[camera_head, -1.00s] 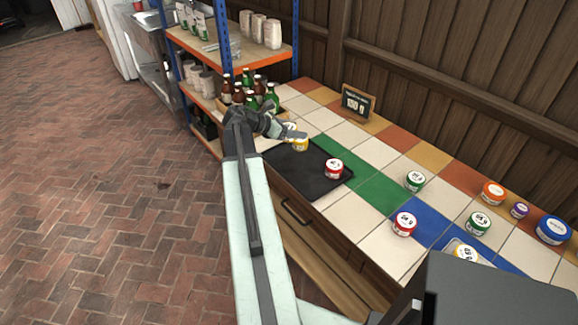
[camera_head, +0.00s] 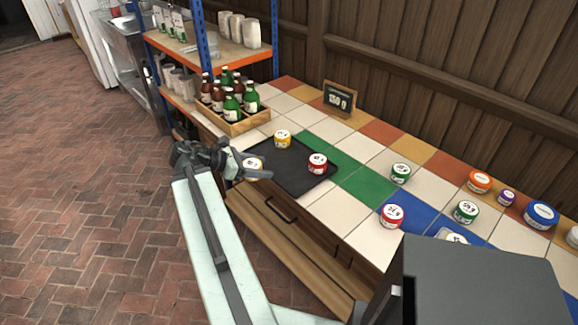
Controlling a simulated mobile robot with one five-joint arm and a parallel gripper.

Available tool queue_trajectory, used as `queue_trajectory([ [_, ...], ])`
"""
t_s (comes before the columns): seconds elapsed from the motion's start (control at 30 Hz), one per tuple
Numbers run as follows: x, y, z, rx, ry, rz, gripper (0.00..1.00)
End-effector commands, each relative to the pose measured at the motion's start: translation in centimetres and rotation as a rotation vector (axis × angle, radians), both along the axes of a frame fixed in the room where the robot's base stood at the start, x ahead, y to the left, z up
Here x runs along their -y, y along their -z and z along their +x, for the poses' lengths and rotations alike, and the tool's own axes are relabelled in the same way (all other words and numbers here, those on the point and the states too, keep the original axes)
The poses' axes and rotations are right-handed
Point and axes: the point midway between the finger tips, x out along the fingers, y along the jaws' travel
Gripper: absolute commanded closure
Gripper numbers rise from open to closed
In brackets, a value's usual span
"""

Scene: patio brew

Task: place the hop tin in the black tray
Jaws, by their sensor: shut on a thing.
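The black tray (camera_head: 292,181) lies on the tiled counter near its front edge. A yellow tin (camera_head: 282,139) stands at the tray's back left. A red tin with a white lid (camera_head: 318,163) stands toward its right side. My gripper (camera_head: 250,171) is at the tray's left front edge, shut on a tin with a pale lid and yellowish side (camera_head: 253,162). My gripper's fingers hide part of this tin. I cannot tell whether it touches the tray. The labels are too small to read, so I cannot tell which is the hop tin.
A wooden crate of bottles (camera_head: 243,124) stands behind and left of the tray. A sign (camera_head: 339,98) stands at the back. Green (camera_head: 401,172) and red tins (camera_head: 391,215), among several others, stand to the right. An open drawer (camera_head: 285,238) juts out below.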

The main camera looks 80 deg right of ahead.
Motion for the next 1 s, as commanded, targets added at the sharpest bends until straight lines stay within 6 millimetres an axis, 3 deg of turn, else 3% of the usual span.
queue_trajectory([
  [0.13,2.1,0.2,0.5,0.001,0.003,-0.001,0.84],
  [0.4,10.5,1.0,2.1,0.0,0.003,0.0,0.84],
  [0.6,15.1,1.4,2.8,0.0,0.002,0.0,0.84],
  [0.87,16.0,1.6,2.8,0.0,0.0,0.0,0.84],
  [1.0,16.0,3.7,2.8,0.0,0.001,0.0,0.84],
])
